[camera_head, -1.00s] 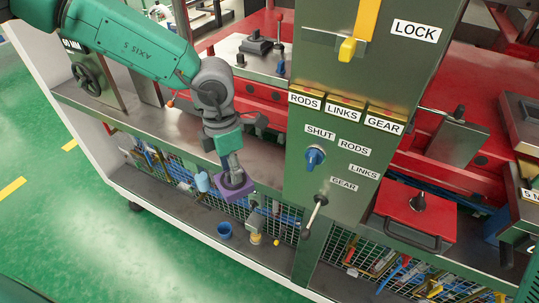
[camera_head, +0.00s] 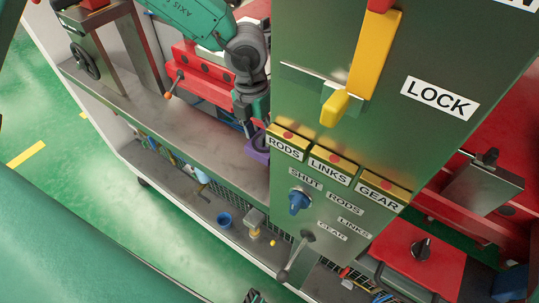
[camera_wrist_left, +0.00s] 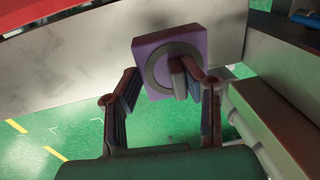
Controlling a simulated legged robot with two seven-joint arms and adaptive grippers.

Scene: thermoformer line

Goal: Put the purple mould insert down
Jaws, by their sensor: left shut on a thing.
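The purple mould insert (camera_head: 258,146) shows as a small patch beside the left edge of the green control panel, which hides part of it. My left gripper (camera_head: 250,127) comes down from above and is shut on it. In the left wrist view, the insert (camera_wrist_left: 150,44) is a purple block with a grey ring and a grey post in its face. My left fingers (camera_wrist_left: 168,95) are at the post and the block's near side. The insert is over the steel ledge (camera_head: 150,110); I cannot tell if it touches it. My right gripper is not in view.
The green panel (camera_head: 330,200) with a yellow lock handle (camera_head: 364,60), a blue knob (camera_head: 299,201) and a lever stands close right of the insert. A lower shelf holds a blue cup (camera_head: 224,220).

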